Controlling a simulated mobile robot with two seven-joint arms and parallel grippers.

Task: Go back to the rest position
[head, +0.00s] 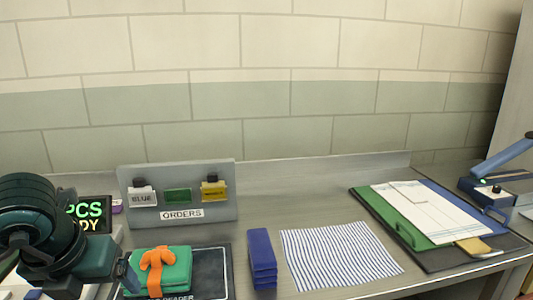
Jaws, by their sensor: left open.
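My left arm comes in from the left, and my left gripper (122,275) is at the lower left, low over the counter. It is open. Its fingers are beside the left edge of a green folded bundle (175,272) with an orange strap (156,262) tied on top. I cannot tell whether the fingers touch the bundle. The bundle lies on a dark reader pad (213,272), whose label is partly hidden. My right gripper is not in view.
A grey orders board (225,190) stands behind the bundle; a lit display (88,213) is partly behind my left arm. A blue stack (262,258), a striped cloth (340,255), a clipboard (420,215) and a blue-handled device (490,182) lie rightward. The counter's back middle is clear.

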